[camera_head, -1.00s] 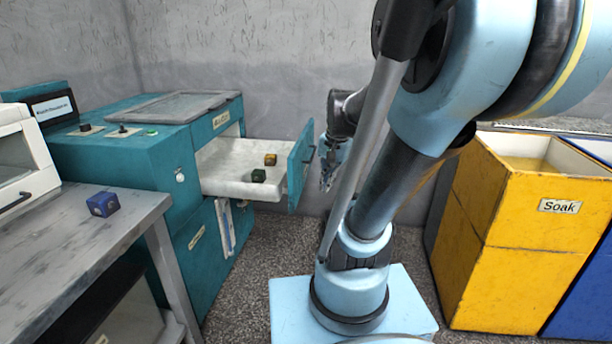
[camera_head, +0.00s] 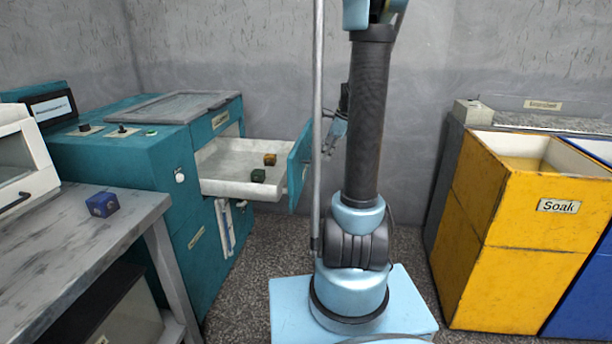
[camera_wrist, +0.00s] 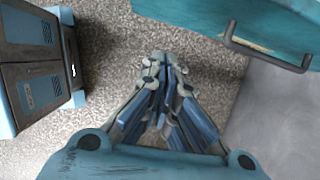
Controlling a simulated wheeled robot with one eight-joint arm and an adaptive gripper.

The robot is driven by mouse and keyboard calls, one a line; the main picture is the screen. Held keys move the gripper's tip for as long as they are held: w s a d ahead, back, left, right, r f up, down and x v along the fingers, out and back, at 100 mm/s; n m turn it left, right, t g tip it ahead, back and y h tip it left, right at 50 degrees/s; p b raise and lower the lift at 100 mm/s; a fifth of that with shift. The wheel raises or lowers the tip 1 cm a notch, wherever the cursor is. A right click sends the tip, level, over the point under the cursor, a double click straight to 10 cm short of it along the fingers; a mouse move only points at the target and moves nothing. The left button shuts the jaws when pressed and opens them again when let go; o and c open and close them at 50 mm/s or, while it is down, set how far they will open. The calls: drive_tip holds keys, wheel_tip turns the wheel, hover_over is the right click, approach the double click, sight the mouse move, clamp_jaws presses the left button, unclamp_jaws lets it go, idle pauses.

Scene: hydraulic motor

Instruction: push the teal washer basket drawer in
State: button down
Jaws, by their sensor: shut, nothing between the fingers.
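The teal washer (camera_head: 120,150) stands at the left in the head view. Its basket drawer (camera_head: 225,162) is pulled out to the right, with a pale tray and a teal front panel (camera_head: 299,165). A brown-orange block (camera_head: 270,159) and a dark green block (camera_head: 258,175) lie in the tray. My gripper (camera_head: 330,143) is just right of the drawer front, apart from it, partly hidden by my arm's rod. In the wrist view my gripper (camera_wrist: 165,75) is shut and empty, over the floor. The drawer front (camera_wrist: 200,12) and its dark handle (camera_wrist: 265,52) show at the top right.
A grey metal table (camera_head: 85,235) with a blue block (camera_head: 102,204) stands at the front left. A yellow Soak bin (camera_head: 510,260) and a blue bin (camera_head: 590,290) stand at the right. The grey wall (camera_head: 270,60) is behind. Speckled floor lies between.

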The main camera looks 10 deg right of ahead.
drive_tip(key=w+a+f, duration=0.3)
drive_tip(key=a+f, duration=0.4)
drive_tip(key=f, duration=0.2)
drive_tip(key=shift+f+m, duration=0.3)
drive_tip(key=shift+w, duration=0.15)
idle(0.5)
